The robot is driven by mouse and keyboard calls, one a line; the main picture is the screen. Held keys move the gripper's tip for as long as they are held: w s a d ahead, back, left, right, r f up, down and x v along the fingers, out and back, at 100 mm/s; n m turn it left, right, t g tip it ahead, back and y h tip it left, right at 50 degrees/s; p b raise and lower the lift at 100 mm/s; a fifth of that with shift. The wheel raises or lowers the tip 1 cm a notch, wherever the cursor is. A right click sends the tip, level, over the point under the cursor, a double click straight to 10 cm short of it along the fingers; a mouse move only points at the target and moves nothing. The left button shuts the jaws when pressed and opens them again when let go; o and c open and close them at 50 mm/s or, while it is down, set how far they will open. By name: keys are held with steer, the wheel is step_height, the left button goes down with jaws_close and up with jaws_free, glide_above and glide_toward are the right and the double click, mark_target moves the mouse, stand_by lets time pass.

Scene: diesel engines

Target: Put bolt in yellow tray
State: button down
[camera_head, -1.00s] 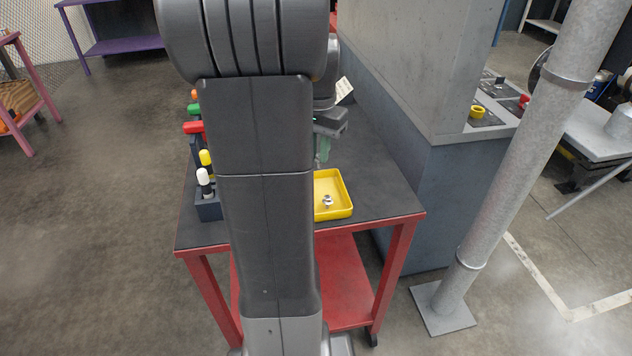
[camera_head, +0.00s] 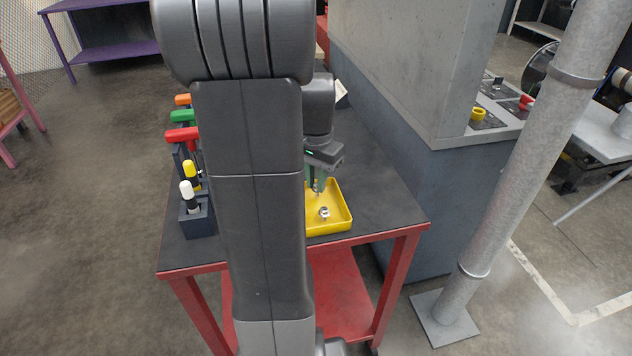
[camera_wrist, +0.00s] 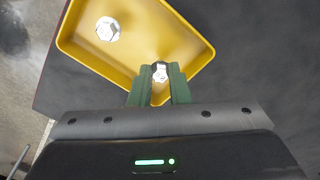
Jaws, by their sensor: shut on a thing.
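The yellow tray (camera_head: 338,226) sits on the dark top of a red-framed table, partly hidden behind my arm in the head view. It also shows in the wrist view (camera_wrist: 196,36). One silver bolt (camera_wrist: 107,29) lies inside the tray; it shows in the head view too (camera_head: 324,212). My gripper (camera_wrist: 159,76) has green fingers and is shut on a second silver bolt (camera_wrist: 160,70). In the wrist view this held bolt appears over the tray's near edge. In the head view my gripper (camera_head: 317,186) is at the tray's far side. The held bolt's exact height is unclear.
A dark holder (camera_head: 197,220) with white and yellow-handled tools stands left of my arm on the table. Red, green and orange handles (camera_head: 183,117) are behind it.

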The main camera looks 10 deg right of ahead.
steer(key=shift+f, duration=0.25)
steer(key=shift+f, duration=0.1)
steer(key=c, duration=1.4)
jaws_free()
steer(key=shift+o, duration=0.2)
step_height(320, 180, up, 12)
steer(key=p, duration=0.1)
